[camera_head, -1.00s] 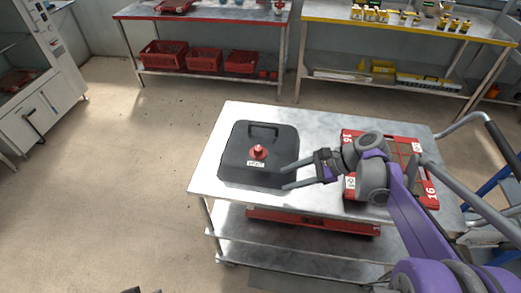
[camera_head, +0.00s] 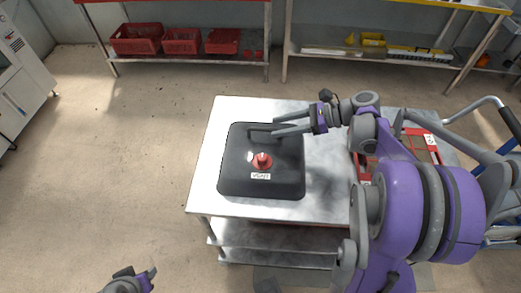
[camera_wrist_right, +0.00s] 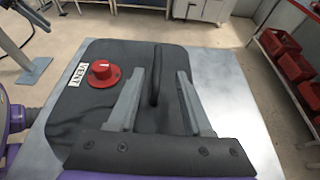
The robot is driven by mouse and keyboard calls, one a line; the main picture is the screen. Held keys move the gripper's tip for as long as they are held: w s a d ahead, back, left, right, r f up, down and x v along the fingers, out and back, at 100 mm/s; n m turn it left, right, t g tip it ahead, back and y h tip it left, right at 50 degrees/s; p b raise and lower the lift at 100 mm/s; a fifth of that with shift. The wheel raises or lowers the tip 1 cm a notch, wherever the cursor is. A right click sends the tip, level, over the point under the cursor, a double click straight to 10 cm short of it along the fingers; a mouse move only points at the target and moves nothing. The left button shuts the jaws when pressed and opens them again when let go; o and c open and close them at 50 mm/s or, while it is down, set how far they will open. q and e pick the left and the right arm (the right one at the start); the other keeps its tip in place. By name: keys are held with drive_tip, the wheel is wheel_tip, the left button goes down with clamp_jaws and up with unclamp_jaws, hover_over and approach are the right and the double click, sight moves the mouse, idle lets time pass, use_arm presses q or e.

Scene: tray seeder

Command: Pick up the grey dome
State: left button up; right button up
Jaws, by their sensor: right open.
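The grey dome (camera_head: 235,175) is a dark, square-based cover on the left part of a metal cart top. It has a red knob (camera_head: 262,161), a "VENT" label and a bar handle near its far edge. My right gripper (camera_head: 262,130) is open at the handle. In the right wrist view the handle (camera_wrist_right: 155,75) stands between the two spread fingers (camera_wrist_right: 158,85), with gaps on both sides. My left gripper (camera_head: 140,280) shows only partly at the bottom edge; its jaw state is unclear.
The metal cart top (camera_head: 325,170) is bare around the dome. A red tray (camera_head: 420,145) lies at its right end, partly behind my right arm. Benches with red crates (camera_head: 182,41) and yellow items stand at the back. Open floor lies left.

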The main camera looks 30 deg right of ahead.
sight(255, 130)
drive_tip(key=shift+x, duration=1.2)
drive_tip(key=shift+a+f, duration=0.1)
drive_tip(key=shift+a, duration=0.2)
drive_tip(key=x, duration=0.5)
drive_tip(key=shift+a, duration=0.25)
clamp_jaws()
